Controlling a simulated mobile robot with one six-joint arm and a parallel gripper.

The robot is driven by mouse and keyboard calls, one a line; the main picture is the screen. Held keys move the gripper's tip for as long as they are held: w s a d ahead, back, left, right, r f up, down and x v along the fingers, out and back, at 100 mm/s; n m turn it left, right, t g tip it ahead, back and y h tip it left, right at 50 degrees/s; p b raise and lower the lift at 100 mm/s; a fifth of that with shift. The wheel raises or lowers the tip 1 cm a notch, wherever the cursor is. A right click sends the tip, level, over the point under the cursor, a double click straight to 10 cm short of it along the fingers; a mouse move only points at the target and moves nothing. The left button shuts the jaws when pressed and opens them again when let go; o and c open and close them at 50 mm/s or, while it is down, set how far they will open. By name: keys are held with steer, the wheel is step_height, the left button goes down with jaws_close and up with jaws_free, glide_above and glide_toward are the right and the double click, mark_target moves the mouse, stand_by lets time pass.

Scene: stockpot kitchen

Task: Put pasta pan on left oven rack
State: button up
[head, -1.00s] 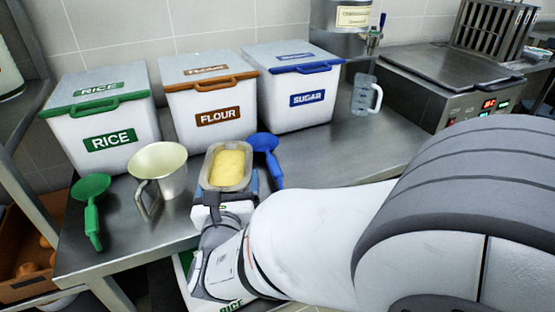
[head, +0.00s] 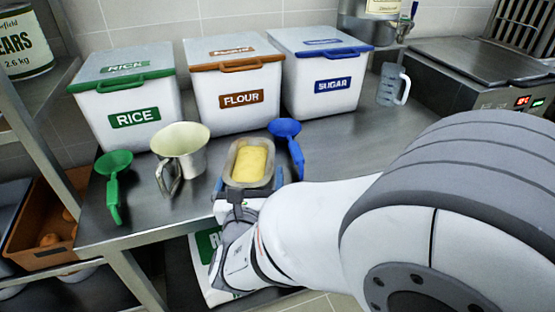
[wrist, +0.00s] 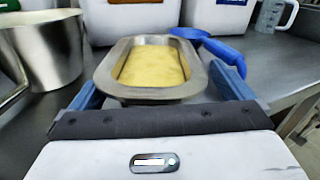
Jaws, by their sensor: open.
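The pasta pan (head: 250,180) is a small oblong grey metal pan holding a yellow filling. It stands upright near the counter's front edge, between a steel jug and a blue scoop. It also shows in the wrist view (wrist: 150,94), straight in front of my gripper (wrist: 160,82). My gripper is open, with one blue finger on each side of the pan's near part. I cannot tell whether either finger touches it. In the head view my gripper (head: 248,188) is partly hidden by the pan and my own wrist. No oven rack is in view.
Rice (head: 129,105), flour (head: 238,92) and sugar (head: 321,80) bins line the back. The steel jug (head: 181,155) and green scoop (head: 114,185) stand left, the blue scoop (head: 288,145) close right. A clear measuring jug (head: 391,86) is further right. Counter (head: 345,145) between is bare.

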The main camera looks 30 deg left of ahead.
steer(key=shift+r, duration=0.2)
steer(key=p+v, duration=0.2)
steer(key=v, duration=1)
